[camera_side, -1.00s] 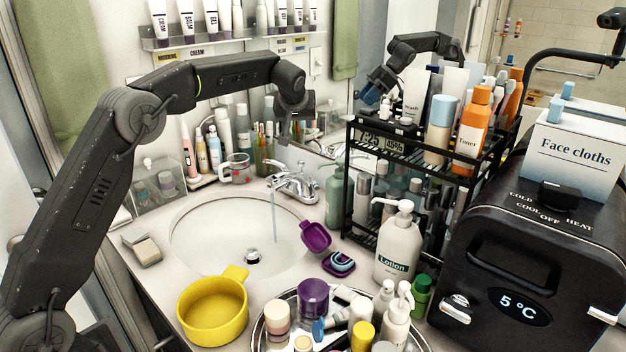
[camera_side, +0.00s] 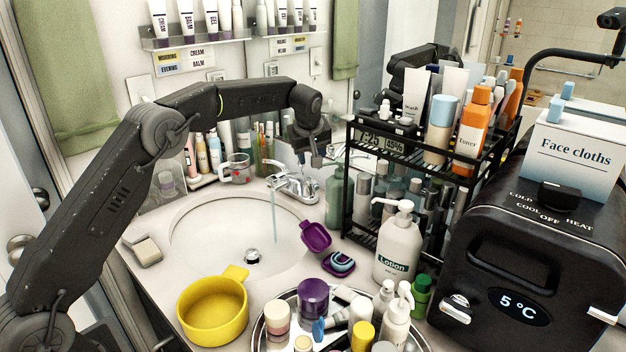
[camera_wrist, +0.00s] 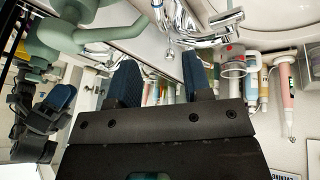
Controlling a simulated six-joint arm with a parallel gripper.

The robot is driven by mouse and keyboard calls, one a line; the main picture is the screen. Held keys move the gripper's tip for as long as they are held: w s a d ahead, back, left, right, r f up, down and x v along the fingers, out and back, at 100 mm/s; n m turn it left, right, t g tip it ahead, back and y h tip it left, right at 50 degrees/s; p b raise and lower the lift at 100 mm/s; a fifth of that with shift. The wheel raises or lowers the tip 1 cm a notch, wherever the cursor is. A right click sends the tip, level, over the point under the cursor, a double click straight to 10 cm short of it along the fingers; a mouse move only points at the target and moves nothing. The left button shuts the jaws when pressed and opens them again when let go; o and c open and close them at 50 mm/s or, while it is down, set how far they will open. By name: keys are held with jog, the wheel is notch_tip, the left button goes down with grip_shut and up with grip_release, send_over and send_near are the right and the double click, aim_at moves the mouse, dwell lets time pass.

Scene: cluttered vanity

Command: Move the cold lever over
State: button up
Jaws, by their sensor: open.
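The chrome faucet (camera_side: 296,182) stands at the back of the sink with water running from its spout. Its metal lever handles are small in the side view; in the wrist view a lever (camera_wrist: 226,17) shows at the top beside the faucet body. Which lever is cold cannot be read. My gripper (camera_wrist: 160,80) is open and empty, its two dark blue fingers apart, just short of the faucet in that picture. In the side view the gripper's body is above and behind the faucet; its fingertips are hard to make out.
A green pump bottle (camera_side: 334,195) and the black shelf rack (camera_side: 347,190) stand right of the faucet. A glass mug (camera_side: 236,168) and several bottles and brushes stand to its left. The black cooler (camera_side: 520,255) has a knob (camera_side: 562,195) marked cold to heat. The basin (camera_side: 220,235) is open.

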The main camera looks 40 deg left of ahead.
aim_at(313, 181)
jog(key=x, duration=1.1)
jog(key=shift+w+f, duration=0.1)
jog(key=shift+f, duration=0.05)
grip_shut()
